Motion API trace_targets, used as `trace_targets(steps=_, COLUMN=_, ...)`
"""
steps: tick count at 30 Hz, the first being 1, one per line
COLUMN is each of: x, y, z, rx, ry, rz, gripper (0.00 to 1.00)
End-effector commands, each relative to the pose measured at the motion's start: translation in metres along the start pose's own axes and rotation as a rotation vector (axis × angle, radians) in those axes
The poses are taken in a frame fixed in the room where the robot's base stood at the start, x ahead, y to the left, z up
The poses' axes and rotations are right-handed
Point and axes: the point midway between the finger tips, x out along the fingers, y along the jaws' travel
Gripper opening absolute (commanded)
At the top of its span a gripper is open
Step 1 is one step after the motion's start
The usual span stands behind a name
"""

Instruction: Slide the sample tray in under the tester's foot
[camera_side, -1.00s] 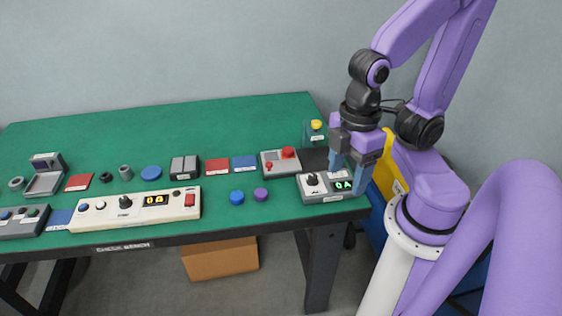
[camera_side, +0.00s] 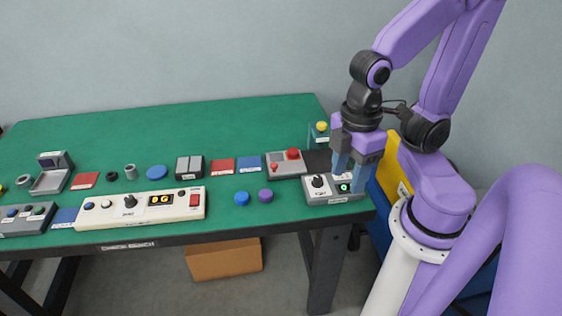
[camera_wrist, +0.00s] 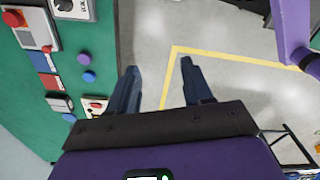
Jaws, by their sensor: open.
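A small grey device with an upright screen part and a shallow light-grey tray-like base (camera_side: 49,182) stands at the left end of the green table. I cannot tell for sure whether this is the tester or where its foot is. No separate sample tray can be made out clearly. My gripper (camera_side: 349,184) is at the opposite, right end, pointing down by the table's front right corner. It is open, with nothing between its fingers. In the wrist view my gripper (camera_wrist: 158,65) shows bare floor between and beyond the blue fingers, with the table edge to their left.
A long white console (camera_side: 140,209) lines the front. The table's back is clear.

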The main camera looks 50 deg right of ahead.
Motion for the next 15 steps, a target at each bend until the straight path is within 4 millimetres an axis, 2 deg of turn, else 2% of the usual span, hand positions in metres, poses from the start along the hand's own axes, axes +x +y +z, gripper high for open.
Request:
trace_targets(steps=5, x=-0.002, y=0.036, z=-0.026, rx=-0.054, ry=-0.007, rz=0.003, gripper=0.50)
trace_targets(steps=9, x=-0.002, y=0.078, z=-0.045, rx=-0.119, ry=-0.013, rz=0.005, gripper=0.50)
trace_targets(steps=15, x=0.003, y=0.146, z=-0.057, rx=-0.213, ry=-0.020, rz=0.004, gripper=0.50)
